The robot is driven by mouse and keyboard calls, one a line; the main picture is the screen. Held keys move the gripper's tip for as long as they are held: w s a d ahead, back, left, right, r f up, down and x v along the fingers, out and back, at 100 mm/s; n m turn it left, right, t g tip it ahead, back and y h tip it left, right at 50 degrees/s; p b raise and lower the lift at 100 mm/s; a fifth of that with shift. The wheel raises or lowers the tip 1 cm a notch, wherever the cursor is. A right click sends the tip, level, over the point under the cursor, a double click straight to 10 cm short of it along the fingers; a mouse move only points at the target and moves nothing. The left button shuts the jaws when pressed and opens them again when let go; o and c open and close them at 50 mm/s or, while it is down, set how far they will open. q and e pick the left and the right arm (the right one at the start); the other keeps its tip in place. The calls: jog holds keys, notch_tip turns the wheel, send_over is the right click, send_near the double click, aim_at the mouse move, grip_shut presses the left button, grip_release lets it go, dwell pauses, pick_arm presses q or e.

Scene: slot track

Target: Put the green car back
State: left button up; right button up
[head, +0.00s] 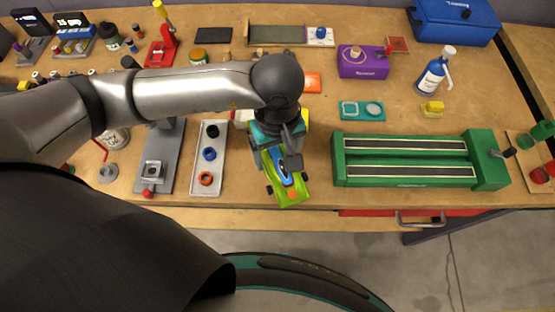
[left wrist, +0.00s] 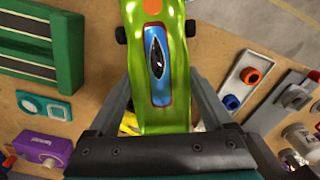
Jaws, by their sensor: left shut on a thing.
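The green car (head: 292,191) is a lime-green toy car with a blue, red-edged cockpit patch and black wheels. My left gripper (head: 277,156) is shut on it near the front edge of the bench. In the left wrist view the car (left wrist: 178,30) lies between the two fingers of my left gripper (left wrist: 165,92). The head view does not show clearly whether the car touches the bench. The green slot track (head: 402,161), with two dark lanes, stands to the right of the car, apart from it. My right gripper is not in view.
A grey tray (head: 222,168) with several coloured rings lies left of the car. A teal dish plate (head: 349,111), purple box (head: 365,68), spray bottle (head: 433,72) and yellow block (head: 431,108) stand behind. The bench between car and track is mostly clear.

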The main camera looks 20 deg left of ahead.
aim_at(277, 164)
pick_arm(q)
jog(key=shift+f, duration=1.7)
jog(key=shift+f+b, duration=0.2)
jog(key=shift+b, duration=0.2)
jog(key=o, duration=1.5)
jog(key=shift+r+p, duration=0.3)
jog(key=shift+r, duration=0.2)
notch_tip(277, 164, up, 11)
jog(key=shift+r+p, duration=0.2)
jog(key=shift+p, duration=0.2)
jog(key=shift+s, duration=0.1)
